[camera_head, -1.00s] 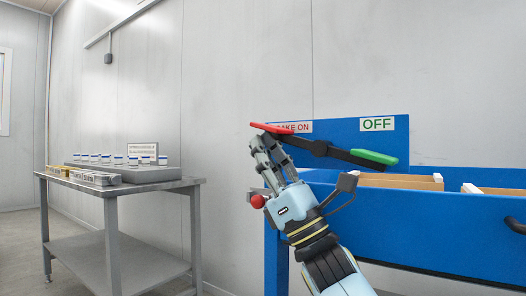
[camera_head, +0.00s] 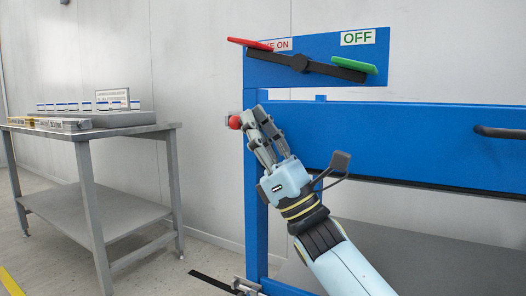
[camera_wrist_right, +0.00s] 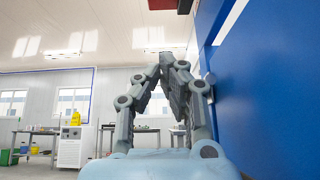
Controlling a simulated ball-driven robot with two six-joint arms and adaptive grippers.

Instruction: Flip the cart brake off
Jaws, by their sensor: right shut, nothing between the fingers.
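The brake lever (camera_head: 306,63) is a dark rocker bar on the cart's blue upright panel (camera_head: 270,76). Its red left end (camera_head: 250,44) is high, beside the partly covered "BRAKE ON" label. Its green right end (camera_head: 354,64) is lower, under the "OFF" label (camera_head: 358,37). My right gripper (camera_head: 257,112) is shut and empty, pointing up, below the red end and apart from it. In the right wrist view the shut fingers (camera_wrist_right: 167,54) point up, with a red piece (camera_wrist_right: 162,4) above them. My left gripper is out of view.
The blue cart body (camera_head: 420,140) fills the right, with a dark handle (camera_head: 500,132). A red ball knob (camera_head: 235,122) is just left of my fingertips. A metal table (camera_head: 95,135) with small containers stands at left.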

